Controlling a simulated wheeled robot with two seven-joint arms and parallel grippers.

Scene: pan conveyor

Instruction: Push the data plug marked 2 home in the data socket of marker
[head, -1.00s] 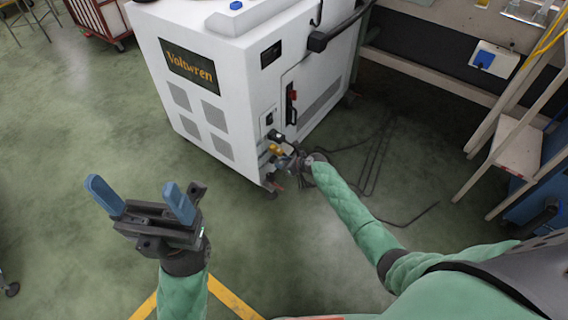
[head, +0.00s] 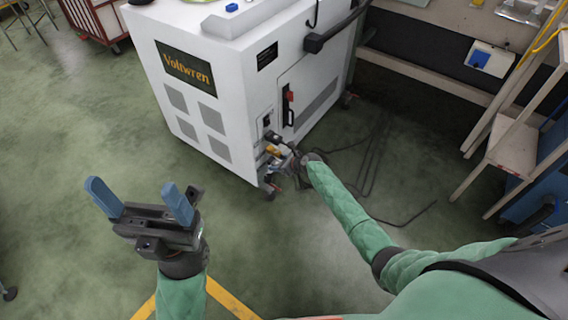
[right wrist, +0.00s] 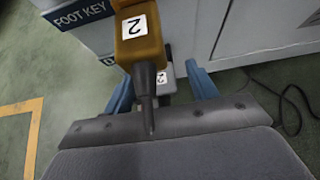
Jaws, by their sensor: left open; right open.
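An orange plug (right wrist: 140,38) with a white label "2" and a black tapering cable boot shows large in the right wrist view, upside down. Behind and below it is a grey part (right wrist: 167,70) with another "2" label; I cannot tell which is the data plug. My right gripper (right wrist: 162,85) is open, with one blue finger on either side of the grey part; contact cannot be told. In the head view my right gripper (head: 285,168) is at the white cabinet's (head: 225,130) lower corner, partly hidden. The sockets are hidden. My left gripper (head: 140,205) is open and empty, away from the cabinet.
A "FOOT KEY" label (right wrist: 82,12) is on the cabinet near the plugs. Black cables (head: 375,165) lie on the floor to the right. A wooden rack (head: 515,140) stands farther right. The floor around my left gripper is clear.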

